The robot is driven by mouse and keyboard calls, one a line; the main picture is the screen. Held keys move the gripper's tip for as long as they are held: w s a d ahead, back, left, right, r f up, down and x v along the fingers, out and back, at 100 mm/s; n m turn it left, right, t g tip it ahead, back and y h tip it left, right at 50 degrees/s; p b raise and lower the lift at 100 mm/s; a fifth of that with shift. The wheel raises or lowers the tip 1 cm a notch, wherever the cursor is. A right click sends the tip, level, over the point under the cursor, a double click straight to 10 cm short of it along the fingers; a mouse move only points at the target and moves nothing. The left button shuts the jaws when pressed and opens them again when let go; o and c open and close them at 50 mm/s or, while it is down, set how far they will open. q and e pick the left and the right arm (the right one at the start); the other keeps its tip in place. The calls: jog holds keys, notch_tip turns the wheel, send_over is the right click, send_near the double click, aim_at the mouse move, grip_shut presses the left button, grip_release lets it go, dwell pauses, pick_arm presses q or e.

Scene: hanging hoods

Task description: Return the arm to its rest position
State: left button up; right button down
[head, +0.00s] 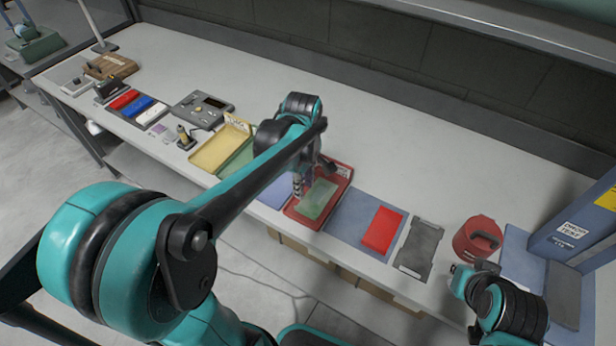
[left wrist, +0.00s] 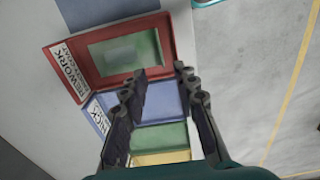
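My left arm reaches across the head view from the left, and its gripper (head: 300,188) points down over the red tray (head: 345,178) on the bench. In the left wrist view the two fingers of the left gripper (left wrist: 158,82) stand apart with nothing between them. A green panel (head: 316,199) lies in the red tray, below the fingers and apart from them; it also shows in the left wrist view (left wrist: 118,50). My right gripper (head: 463,280) is at the lower right, beside the red round container (head: 478,238). Its finger opening is too small to judge.
Blue (left wrist: 155,101), green (left wrist: 160,138) and yellow (head: 214,150) trays sit beside the red one. A red panel (head: 382,230) on a blue mat (head: 347,221) and a dark grey plate (head: 417,250) lie to the right. The bench's back strip (head: 420,140) is clear.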

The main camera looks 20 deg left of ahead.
pick_arm(q)
jog(key=s+d+r+m+t, duration=0.3)
jog(key=s+m+t, duration=0.3)
jog(key=m, duration=1)
jog(key=s+d, duration=0.1)
jog(key=s, duration=0.2)
jog(key=shift+s+t, duration=0.3)
jog(key=shift+t, duration=0.1)
